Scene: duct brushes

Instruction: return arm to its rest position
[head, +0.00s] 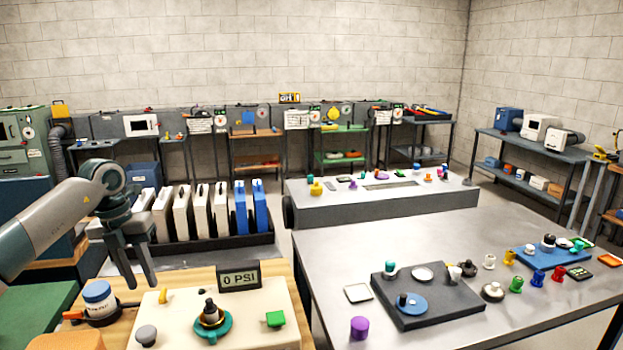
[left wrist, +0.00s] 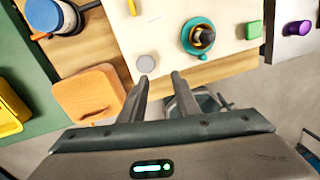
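My left gripper (head: 138,268) hangs in the air at the left of the head view, above the wooden bench top. Its two fingers are apart with nothing between them. In the left wrist view the open left gripper (left wrist: 160,78) points toward the cream panel (left wrist: 165,45), near a grey knob (left wrist: 147,64). The cream panel (head: 180,325) also shows in the head view, with a teal-ringed black knob (head: 210,316) and a green block (head: 275,319). My right gripper is in neither view.
A "0 PSI" display (head: 239,278) stands behind the panel. A blue-lidded jar (head: 99,298) is left of it. A grey table (head: 330,255) at right bears a dark tray (head: 440,308) and several small coloured parts. A rack of white and blue upright panels (head: 240,208) stands behind the arm.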

